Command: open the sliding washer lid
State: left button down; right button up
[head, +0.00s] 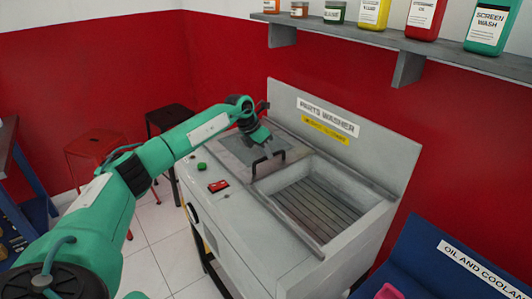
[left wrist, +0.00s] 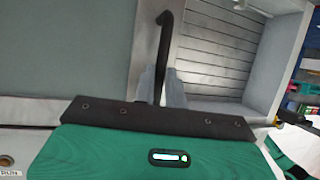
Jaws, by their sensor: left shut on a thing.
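The parts washer (head: 255,218) is a grey cabinet with a tall back panel. Its flat grey sliding lid (head: 236,149) lies over the left part of the top. The basin (head: 318,205) with a slatted floor is uncovered to the right of it. A black bar handle (head: 277,157) stands at the lid's right edge. My left gripper (head: 266,151) reaches over the lid and is shut on the handle. In the left wrist view the handle (left wrist: 164,45) passes between the grey fingers (left wrist: 160,86), with the lid (left wrist: 70,45) left and basin slats right. My right gripper is not in view.
A green button (head: 202,167) and a red switch (head: 218,186) sit on the washer's front left. A shelf (head: 400,43) with bottles hangs above. A blue bin labelled oil and coolant (head: 430,258) stands at the right. Red and dark stools stand behind my arm.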

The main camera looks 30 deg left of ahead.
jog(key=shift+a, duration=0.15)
pick_arm(q)
jog(key=c, duration=1.5)
grip_release()
jog(key=shift+o, duration=0.2)
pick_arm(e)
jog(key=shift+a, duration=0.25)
pick_arm(q)
jog(key=shift+r, duration=0.1)
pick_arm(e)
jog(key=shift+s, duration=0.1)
